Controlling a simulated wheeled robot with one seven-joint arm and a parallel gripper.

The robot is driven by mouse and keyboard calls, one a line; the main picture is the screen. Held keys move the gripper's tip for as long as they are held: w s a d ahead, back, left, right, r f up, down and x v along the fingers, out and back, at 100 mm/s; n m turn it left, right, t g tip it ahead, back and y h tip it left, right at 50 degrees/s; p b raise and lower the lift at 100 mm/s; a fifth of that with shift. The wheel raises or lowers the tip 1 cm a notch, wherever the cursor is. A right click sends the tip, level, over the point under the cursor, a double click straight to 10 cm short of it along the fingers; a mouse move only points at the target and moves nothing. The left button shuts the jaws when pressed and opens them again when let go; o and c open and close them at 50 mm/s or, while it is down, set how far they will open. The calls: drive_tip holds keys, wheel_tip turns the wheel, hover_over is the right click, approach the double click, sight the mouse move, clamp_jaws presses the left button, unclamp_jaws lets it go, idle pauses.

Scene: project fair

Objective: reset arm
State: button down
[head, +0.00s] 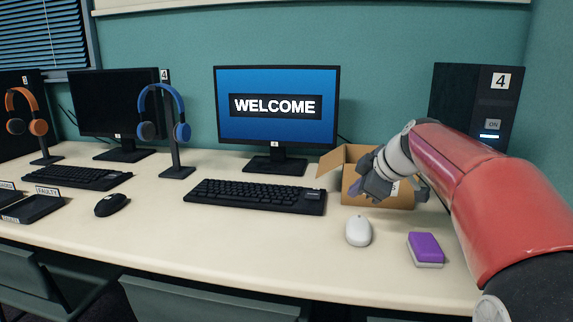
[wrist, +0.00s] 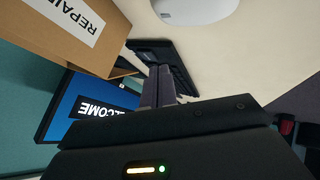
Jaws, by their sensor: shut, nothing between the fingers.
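My gripper (head: 364,191) is at the end of my red and grey arm, which reaches in from the right in the head view. It is in front of an open cardboard box (head: 350,172) on the desk, and my arm hides part of that box. In the wrist view the two fingers of my gripper (wrist: 158,88) are together and shut, with nothing between them. The box (wrist: 62,35) shows there at the upper left with a label reading "REPAIR". The gripper appears above the desk surface.
A white mouse (head: 358,231) and a purple and white block (head: 425,249) lie right of the keyboard (head: 255,195). A monitor (head: 277,107) reads "WELCOME". A dark computer tower (head: 460,105) stands behind my arm. Headphones on stands (head: 177,172) are at left. Chairs (head: 205,300) line the front.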

drive_tip(key=s+f+m, duration=0.2)
drive_tip(key=s, duration=0.4)
drive_tip(key=s+a+f+m+g+h, duration=0.1)
drive_tip(key=s+m, duration=0.2)
drive_tip(key=s, duration=0.2)
drive_tip(key=s+a+f+m+h, duration=0.1)
drive_tip(key=s+f+m, duration=0.1)
drive_tip(key=s, duration=0.4)
drive_tip(key=shift+s+a+f, duration=0.15)
drive_tip(key=shift+s+f, duration=0.15)
drive_tip(key=s+d+f+m+g+h, duration=0.1)
drive_tip(key=s+f+m, duration=0.6)
drive_tip(key=s, duration=0.7)
wheel_tip(320, 180, down, 2)
drive_tip(key=shift+d+f+h, duration=0.25)
drive_tip(key=shift+h, duration=0.45)
